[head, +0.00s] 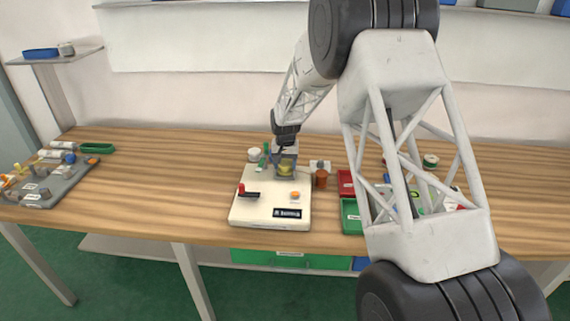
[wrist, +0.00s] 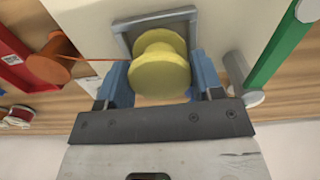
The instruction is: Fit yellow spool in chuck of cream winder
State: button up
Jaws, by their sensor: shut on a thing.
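The cream winder (head: 270,206) stands on the wooden bench in the head view, with a red lever, an orange knob and a dark label on its top. Its raised grey square frame, which I take to be the chuck (wrist: 128,32), shows in the wrist view. The yellow spool (wrist: 160,65) is between the blue fingers of my gripper (wrist: 163,82), which is shut on it. The spool lies at the grey frame and overlaps it; I cannot tell how deep it sits. In the head view the spool (head: 285,169) is partly hidden by my gripper.
An orange spool (wrist: 52,62) stands beside the winder, with an orange thread running from it toward the yellow spool. Red (head: 346,183) and green (head: 351,216) bins stand to the right. A grey tray of parts (head: 50,187) lies far left. The bench between tray and winder is clear.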

jog(key=shift+f, duration=0.35)
dwell(1.0)
jog(key=o, duration=1.1)
jog(key=shift+r, duration=0.1)
jog(key=shift+r, duration=3.65)
jog(key=shift+r, duration=0.1)
